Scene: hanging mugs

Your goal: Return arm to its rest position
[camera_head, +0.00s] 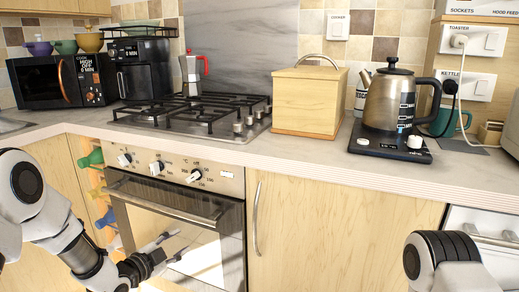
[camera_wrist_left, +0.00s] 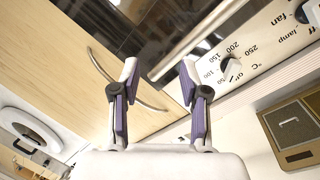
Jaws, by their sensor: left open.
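My left gripper (camera_head: 172,247) is low in front of the oven (camera_head: 222,215), its fingers pointing right across the door. It is open, and in the left wrist view the space between its fingertips (camera_wrist_left: 158,78) is empty. A teal mug (camera_head: 462,121) stands on the counter at the right, partly hidden behind the kettle. Purple, green and yellow cups (camera_head: 89,42) sit on top of the microwave. A part of my right arm shows at the lower right; its gripper is out of view.
The oven handle (camera_head: 165,199) and a cabinet handle (camera_head: 256,219) stick out near the left gripper. Colored bottles (camera_head: 96,190) fill a narrow rack left of the oven.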

